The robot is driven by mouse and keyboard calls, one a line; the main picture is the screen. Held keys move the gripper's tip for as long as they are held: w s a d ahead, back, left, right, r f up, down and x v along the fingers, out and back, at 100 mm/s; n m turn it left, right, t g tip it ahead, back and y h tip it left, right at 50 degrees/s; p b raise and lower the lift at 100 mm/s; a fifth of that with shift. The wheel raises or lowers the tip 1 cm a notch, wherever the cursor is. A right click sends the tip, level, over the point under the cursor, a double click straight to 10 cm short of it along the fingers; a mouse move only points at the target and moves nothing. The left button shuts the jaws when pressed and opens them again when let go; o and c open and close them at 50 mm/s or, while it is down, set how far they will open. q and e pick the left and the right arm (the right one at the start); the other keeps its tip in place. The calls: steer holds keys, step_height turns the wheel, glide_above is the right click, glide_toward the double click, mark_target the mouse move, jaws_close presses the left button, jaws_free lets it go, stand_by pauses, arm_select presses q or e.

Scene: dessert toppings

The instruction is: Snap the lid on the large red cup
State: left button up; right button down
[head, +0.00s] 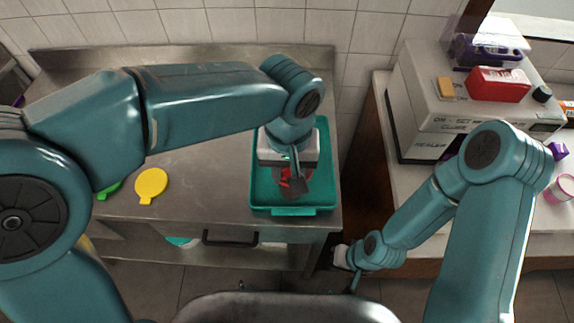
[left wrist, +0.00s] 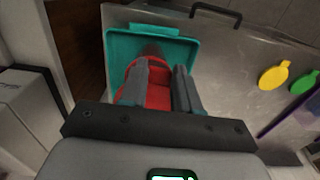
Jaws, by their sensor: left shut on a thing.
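My left gripper (head: 296,183) points down over a teal tray (head: 262,195) on the steel table. It is shut on a red thing (left wrist: 158,92), which fills the space between the two grey fingers in the left wrist view. Red also shows around the fingertips in the head view. The fingers and gripper body hide much of it, so I cannot tell cup from lid, or whether a lid is seated. The teal tray (left wrist: 118,62) lies beneath. My right gripper (head: 343,258) hangs low in front of the gap between table and counter; its fingers are not clear.
A yellow lid (head: 151,184) with a tab lies flat on the steel table (head: 205,185), left of the tray. A green lid (head: 109,190) is partly hidden by my left arm. The right counter holds boxes, including a red one (head: 498,84). Table between yellow lid and tray is clear.

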arm_select(q)
step_height(320, 180, down, 6)
steer(key=b, duration=0.4)
steer(key=shift+w+r, duration=0.15)
stand_by(0.3)
steer(key=shift+d, duration=0.3)
steer(key=shift+f+b, duration=0.35)
steer(key=shift+f, duration=0.1)
stand_by(1.7)
